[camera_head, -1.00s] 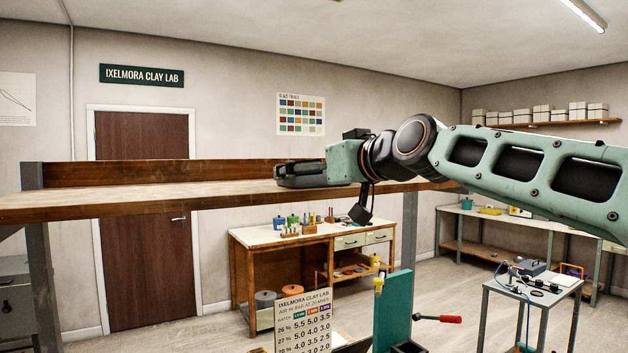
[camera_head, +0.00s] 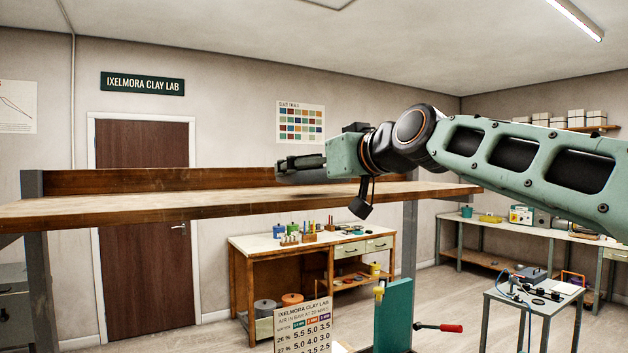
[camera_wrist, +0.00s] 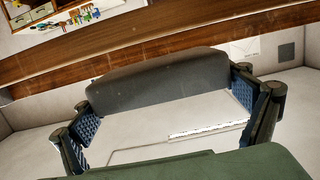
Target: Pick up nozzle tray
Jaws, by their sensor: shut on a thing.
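My gripper (camera_head: 292,168) reaches left over the high wooden shelf, its dark fingers a little above the board. In the wrist view its two blue-padded fingers (camera_wrist: 165,92) stand well apart, one at each end of a long dark grey thing with a rounded edge (camera_wrist: 165,78). I take this to be the nozzle tray, held between the fingers. Its contents, if any, cannot be made out. In the head view the tray cannot be told apart from the dark fingers.
The wooden shelf (camera_head: 230,204) has a raised back board (camera_head: 150,182) and is otherwise bare. Its grey post (camera_head: 46,290) stands at the left. A workbench (camera_head: 270,243) is behind, a small metal table (camera_head: 540,300) at the right. A printed chart (camera_head: 303,325) stands low in front.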

